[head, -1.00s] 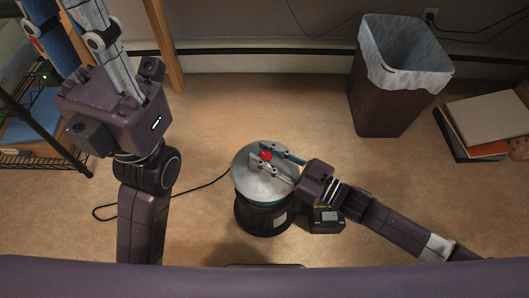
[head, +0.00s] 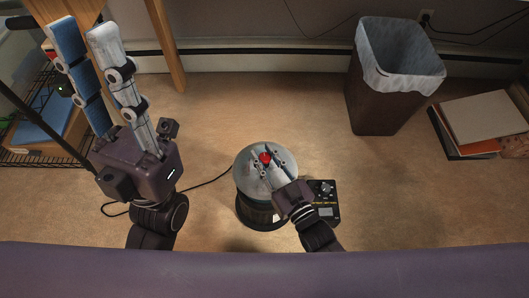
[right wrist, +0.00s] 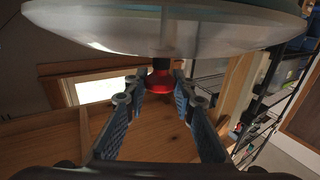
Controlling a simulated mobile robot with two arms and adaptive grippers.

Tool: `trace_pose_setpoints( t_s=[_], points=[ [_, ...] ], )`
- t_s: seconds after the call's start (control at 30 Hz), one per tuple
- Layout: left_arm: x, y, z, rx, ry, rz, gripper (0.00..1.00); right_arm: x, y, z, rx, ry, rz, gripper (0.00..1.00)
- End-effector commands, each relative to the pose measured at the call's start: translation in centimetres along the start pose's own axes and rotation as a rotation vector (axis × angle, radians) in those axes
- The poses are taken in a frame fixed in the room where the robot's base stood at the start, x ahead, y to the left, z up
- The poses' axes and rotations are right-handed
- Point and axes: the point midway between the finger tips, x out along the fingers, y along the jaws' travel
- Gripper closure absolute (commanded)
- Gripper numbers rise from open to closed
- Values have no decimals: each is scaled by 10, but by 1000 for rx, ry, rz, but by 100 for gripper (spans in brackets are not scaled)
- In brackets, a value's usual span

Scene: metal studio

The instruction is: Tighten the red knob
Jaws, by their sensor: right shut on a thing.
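The red knob (head: 265,158) sits on top of a pale round lid (head: 250,182) on a dark cylindrical pot. My right gripper (head: 266,160) comes in from the lower right and is shut on the knob. In the right wrist view the red knob (right wrist: 159,82) is between the two fingertips (right wrist: 158,80), below the glassy lid (right wrist: 170,35). My left gripper (head: 82,34) is raised at the far left, its blue and white fingers apart and empty, away from the pot.
A black box with dials (head: 325,212) stands on the floor right of the pot. A dark lined bin (head: 380,103) is at the back right, with stacked books (head: 485,122) beside it. A cable (head: 205,184) runs left from the pot. A wire shelf (head: 45,150) is at the left.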

Motion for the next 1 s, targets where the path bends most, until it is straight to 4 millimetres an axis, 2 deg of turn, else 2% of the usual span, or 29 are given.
trace_pose_setpoints(
  t_s=[0.6,0.63,0.7,0.8,1.0],
  points=[
    [1,0,0,-1,-6,-1,75,0,1,0,0,0,39,100],
    [1,0,0,-1,-6,-1,75,0,1,0,0,0,39,74],
    [1,0,0,-1,-6,-1,75,0,1,0,0,0,39,66],
    [1,0,0,-1,-6,-1,75,0,0,0,0,1,38,57],
    [2,0,0,-1,-4,-1,75,0,0,0,0,1,38,57]
  ],
)
